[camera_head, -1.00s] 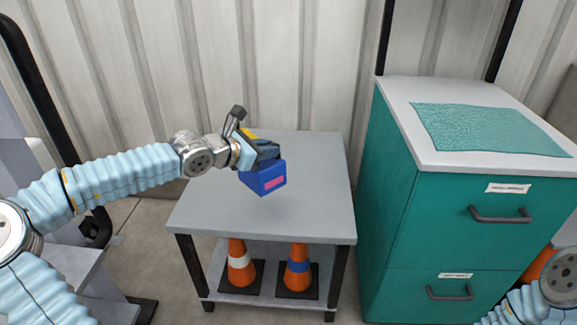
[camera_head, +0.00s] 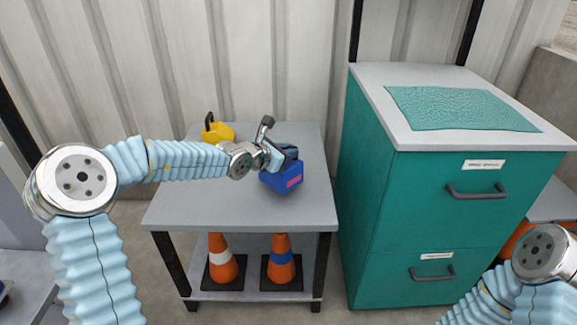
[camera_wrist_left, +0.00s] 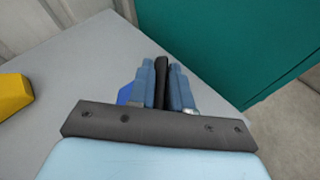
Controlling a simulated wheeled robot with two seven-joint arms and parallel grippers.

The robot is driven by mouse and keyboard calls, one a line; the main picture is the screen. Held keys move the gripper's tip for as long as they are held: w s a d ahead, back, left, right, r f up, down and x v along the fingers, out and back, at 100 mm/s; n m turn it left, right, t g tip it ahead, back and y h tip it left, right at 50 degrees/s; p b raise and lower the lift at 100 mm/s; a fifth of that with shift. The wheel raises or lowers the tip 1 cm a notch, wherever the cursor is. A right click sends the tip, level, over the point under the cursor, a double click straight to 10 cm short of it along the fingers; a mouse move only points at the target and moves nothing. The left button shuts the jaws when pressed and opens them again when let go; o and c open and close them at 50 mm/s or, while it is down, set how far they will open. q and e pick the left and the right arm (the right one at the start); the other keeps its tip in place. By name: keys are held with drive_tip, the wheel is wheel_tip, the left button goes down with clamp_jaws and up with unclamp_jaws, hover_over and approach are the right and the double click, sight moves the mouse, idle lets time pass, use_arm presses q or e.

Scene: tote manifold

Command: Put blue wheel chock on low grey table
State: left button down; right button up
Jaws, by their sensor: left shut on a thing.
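The gripper is shut on the chock's black handle, which shows between the fingers in the left wrist view (camera_wrist_left: 162,82). A bit of the chock's blue body (camera_wrist_left: 125,94) shows left of the fingers there. I cannot tell whether the chock touches the tabletop. My right arm shows at the lower right, but its gripper is out of view.
A yellow object with a black handle (camera_head: 217,130) stands at the back left of the table. Two orange cones (camera_head: 222,262) stand on the lower shelf. A teal cabinet (camera_head: 400,205) with a teal mat (camera_head: 460,108) on top stands close on the right. The table's front left is clear.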

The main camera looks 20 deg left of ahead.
sight(292, 161)
use_arm(q)
drive_tip(key=f, duration=0.2)
drive_tip(key=shift+w+d+f, duration=0.15)
drive_tip(key=shift+d+f, duration=0.05)
drive_tip(key=shift+f, duration=0.6)
drive_tip(key=c, duration=1.1)
unclamp_jaws()
drive_tip(key=shift+o, duration=0.2)
drive_tip(key=p+v, duration=0.2)
drive_tip(key=v, duration=1)
drive_tip(key=shift+f, duration=0.1)
